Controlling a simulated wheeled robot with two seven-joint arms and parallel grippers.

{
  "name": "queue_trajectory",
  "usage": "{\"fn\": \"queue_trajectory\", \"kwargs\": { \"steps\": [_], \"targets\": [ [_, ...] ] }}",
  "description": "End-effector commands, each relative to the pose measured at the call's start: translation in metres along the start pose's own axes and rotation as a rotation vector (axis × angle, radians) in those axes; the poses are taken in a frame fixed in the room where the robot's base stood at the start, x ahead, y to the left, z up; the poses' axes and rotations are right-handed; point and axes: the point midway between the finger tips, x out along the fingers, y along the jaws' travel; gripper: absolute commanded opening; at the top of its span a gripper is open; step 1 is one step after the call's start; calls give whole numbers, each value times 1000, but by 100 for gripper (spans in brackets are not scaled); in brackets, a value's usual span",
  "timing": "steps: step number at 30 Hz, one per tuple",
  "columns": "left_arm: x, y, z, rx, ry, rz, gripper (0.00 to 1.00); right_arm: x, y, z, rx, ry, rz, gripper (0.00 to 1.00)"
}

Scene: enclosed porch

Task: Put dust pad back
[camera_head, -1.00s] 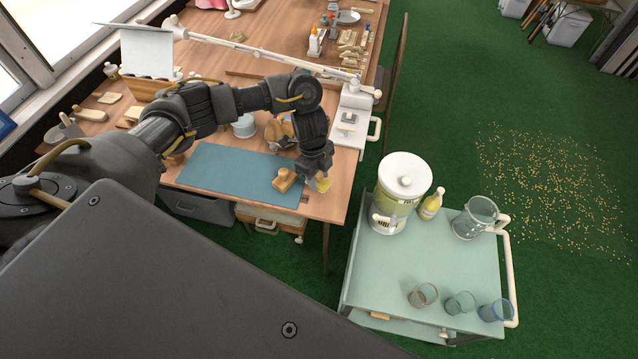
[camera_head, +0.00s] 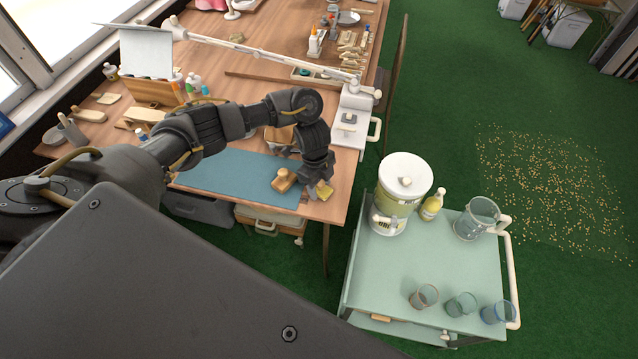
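The dust pad, a small yellow pad (camera_head: 325,190), is at the tips of my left gripper (camera_head: 319,182), near the front right corner of the wooden workbench (camera_head: 335,205). The gripper points down and appears shut on the pad; its fingers are small and partly hidden. I cannot tell whether the pad touches the bench. A wooden block with a knob (camera_head: 283,181) lies just left of the gripper on the blue mat (camera_head: 225,175). My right gripper is not in view.
A lamp base (camera_head: 352,115) stands behind the gripper at the bench's right edge. A green trolley (camera_head: 420,265) with a drink dispenser (camera_head: 400,190), bottle, jug and several glasses stands to the right. My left arm hides part of the bench. Crumbs lie on the green floor.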

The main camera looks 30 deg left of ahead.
Motion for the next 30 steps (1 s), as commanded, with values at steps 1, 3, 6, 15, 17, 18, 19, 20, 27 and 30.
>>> {"fn": "queue_trajectory", "kwargs": {
  "steps": [1,3,6,15,17,18,19,20,27,30],
  "targets": [
    [0,0,0,0,0,0,58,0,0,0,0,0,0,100],
    [0,0,0,0,0,0,62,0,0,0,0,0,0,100],
    [0,0,0,0,0,0,62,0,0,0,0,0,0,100],
    [-18,-2,0,2,-1,-4,62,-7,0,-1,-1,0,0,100],
    [-30,-2,0,3,-3,-5,62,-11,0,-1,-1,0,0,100],
    [-38,-2,0,3,-2,-5,62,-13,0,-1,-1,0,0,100],
    [-44,-2,0,4,-2,-6,62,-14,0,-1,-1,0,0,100],
    [-51,-2,0,4,-3,-6,62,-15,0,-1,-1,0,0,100],
    [-98,-1,0,3,-2,-4,62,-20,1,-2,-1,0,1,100],
    [-111,-1,0,2,-1,-3,62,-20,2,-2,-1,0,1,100]
  ]
}}
